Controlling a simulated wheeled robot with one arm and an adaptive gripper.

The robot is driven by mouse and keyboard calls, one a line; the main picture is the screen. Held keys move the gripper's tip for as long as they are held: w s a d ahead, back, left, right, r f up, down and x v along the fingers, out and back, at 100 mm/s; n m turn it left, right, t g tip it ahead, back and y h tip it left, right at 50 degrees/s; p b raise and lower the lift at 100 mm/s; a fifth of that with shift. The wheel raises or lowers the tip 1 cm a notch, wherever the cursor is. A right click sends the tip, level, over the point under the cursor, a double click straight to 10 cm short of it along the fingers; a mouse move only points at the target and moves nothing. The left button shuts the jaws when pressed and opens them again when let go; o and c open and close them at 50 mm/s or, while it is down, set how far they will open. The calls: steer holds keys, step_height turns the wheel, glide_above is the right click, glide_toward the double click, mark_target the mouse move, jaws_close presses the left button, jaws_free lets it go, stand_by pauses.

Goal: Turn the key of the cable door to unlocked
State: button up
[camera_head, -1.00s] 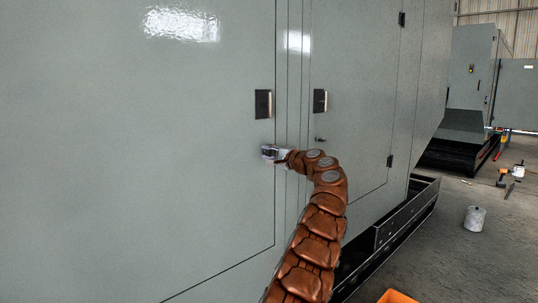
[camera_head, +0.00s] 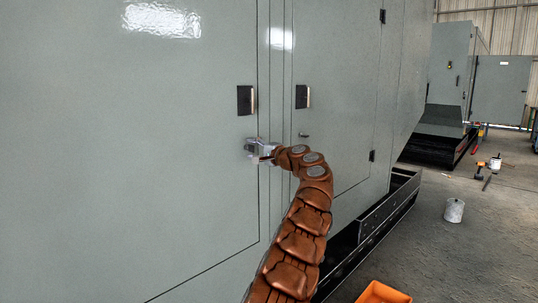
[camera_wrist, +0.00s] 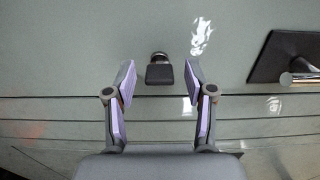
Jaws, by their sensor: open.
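A key with a dark square head (camera_wrist: 159,73) sits in a round metal lock on the grey door (camera_head: 150,170). In the wrist view it stands between my fingertips, with a gap on either side, and I see no contact. My gripper (camera_wrist: 160,78) is open and empty, its two fingers spread around the key's sides. In the head view my gripper (camera_head: 258,151) is close to the right edge of the large left door, below its black handle plate, and hides the key there. No label tells the doors apart.
The handle plate (camera_wrist: 290,58) with its metal handle is to the right in the wrist view. The right door has another handle (camera_head: 302,97) and a small lock fitting (camera_head: 304,134). An orange bin (camera_head: 383,293) and a white bucket (camera_head: 454,210) stand on the floor.

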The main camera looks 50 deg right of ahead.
steer(key=s, duration=1.1)
steer(key=shift+a, duration=0.2)
stand_by(0.4)
stand_by(0.5)
